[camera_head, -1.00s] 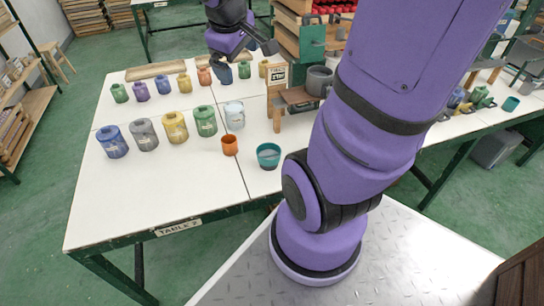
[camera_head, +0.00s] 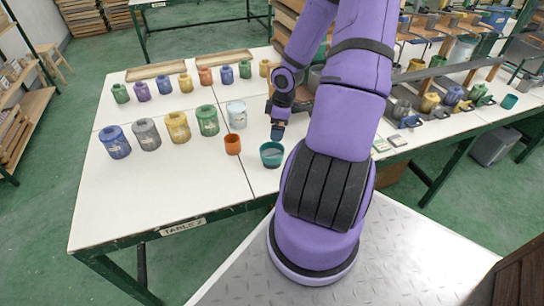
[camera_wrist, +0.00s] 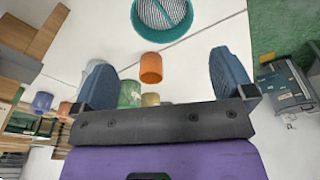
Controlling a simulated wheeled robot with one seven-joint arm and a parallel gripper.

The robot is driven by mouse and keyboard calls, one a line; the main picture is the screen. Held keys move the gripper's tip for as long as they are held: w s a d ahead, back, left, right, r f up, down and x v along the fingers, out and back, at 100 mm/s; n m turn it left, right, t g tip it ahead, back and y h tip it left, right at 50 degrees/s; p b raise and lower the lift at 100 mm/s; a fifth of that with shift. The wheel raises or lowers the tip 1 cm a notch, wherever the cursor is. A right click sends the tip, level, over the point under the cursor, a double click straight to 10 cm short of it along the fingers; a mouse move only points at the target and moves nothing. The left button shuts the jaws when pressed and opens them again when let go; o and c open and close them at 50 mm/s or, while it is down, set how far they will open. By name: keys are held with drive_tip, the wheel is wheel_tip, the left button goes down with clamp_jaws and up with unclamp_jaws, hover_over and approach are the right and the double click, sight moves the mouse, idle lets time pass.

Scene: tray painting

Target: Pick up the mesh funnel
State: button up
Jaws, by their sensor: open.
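The mesh funnel (camera_head: 271,160) appears to be the teal round cup near the front of the white table. In the wrist view, the funnel (camera_wrist: 164,36) shows at the top edge with a striped mesh and a bar inside its teal rim; its far side is cut off. My gripper (camera_head: 277,132) is above and just behind the funnel, pointing down, apart from it. In the wrist view, my gripper (camera_wrist: 165,75) has two blue fingers spread wide with nothing held between them.
A small orange cup (camera_head: 232,145) stands just left of the funnel. A pale blue-white jar (camera_head: 237,114) and a green jar (camera_head: 207,120) stand behind it, in a row of several jars. The front left of the table (camera_head: 140,200) is clear.

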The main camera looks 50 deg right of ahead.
wheel_tip(320, 180, down, 3)
drive_tip(key=t+y, duration=0.1)
hover_over(269, 156)
drive_tip(key=s, duration=0.2)
drive_tip(key=shift+w+d+f, duration=0.15)
drive_tip(key=shift+d+f, duration=0.05)
drive_tip(key=shift+f, duration=1.4)
drive_tip(key=shift+w+d+f, duration=0.1)
drive_tip(key=shift+d+f, duration=0.05)
drive_tip(key=shift+f, duration=1.45)
drive_tip(key=shift+x, duration=2.1)
drive_tip(key=shift+d, duration=0.15)
drive_tip(key=shift+c, duration=0.2)
drive_tip(key=c, duration=0.6)
